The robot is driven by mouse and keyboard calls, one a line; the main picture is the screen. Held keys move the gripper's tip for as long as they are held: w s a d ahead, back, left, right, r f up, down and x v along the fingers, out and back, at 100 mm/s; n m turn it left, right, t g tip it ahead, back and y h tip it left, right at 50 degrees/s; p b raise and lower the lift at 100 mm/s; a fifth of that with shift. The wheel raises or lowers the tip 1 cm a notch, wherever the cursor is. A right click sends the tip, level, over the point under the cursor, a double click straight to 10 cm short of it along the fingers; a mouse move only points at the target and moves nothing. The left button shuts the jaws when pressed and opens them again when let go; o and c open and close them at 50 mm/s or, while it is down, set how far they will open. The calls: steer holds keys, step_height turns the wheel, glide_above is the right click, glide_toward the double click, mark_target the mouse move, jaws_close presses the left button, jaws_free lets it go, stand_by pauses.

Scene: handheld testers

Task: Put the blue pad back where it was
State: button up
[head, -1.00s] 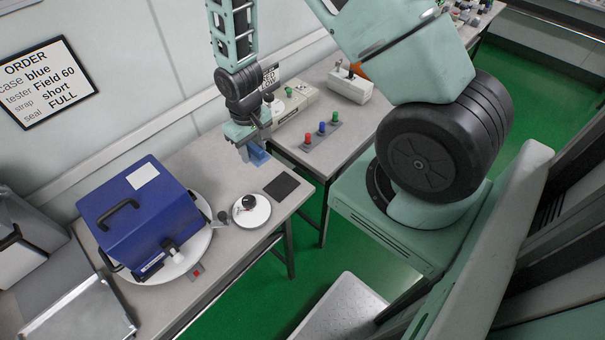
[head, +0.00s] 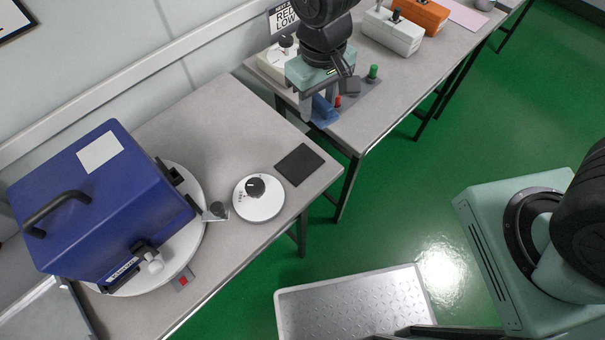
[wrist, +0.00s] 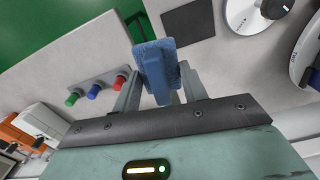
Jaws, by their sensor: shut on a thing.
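My gripper (head: 317,106) is shut on the blue pad (head: 324,113). In the head view the pad shows by the left front corner of the right-hand table, just left of a red peg (head: 338,101). In the wrist view the blue pad (wrist: 157,68) sits between the two fingers (wrist: 155,95), its block-like grip towards me and its wider face beyond. It appears held above the surface, but its height is hard to tell. A dark square mat (head: 299,165) lies bare on the left-hand table.
A grey peg strip (wrist: 106,76) holds red, blue and green pegs beside the gripper. The left-hand table bears a blue case (head: 100,205) on a white turntable (head: 190,250) and a white dial (head: 258,208). White (head: 393,32) and orange (head: 424,15) testers stand farther back. A gap separates the tables.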

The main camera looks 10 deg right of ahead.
steer(key=s+a+n+b, duration=0.1)
steer(key=s+a+b, duration=0.1)
steer(key=s+a, duration=0.2)
glide_above(298, 162)
step_height(298, 162, down, 6)
steer(key=shift+r, duration=0.25)
steer(key=shift+f, duration=2.3)
steer(key=shift+f+b, duration=0.2)
steer(key=shift+b, duration=0.1)
steer(key=o, duration=1)
steer(key=shift+r, duration=0.1)
step_height(298, 162, up, 12)
steer(key=shift+r+p, duration=0.2)
steer(key=shift+p, duration=0.2)
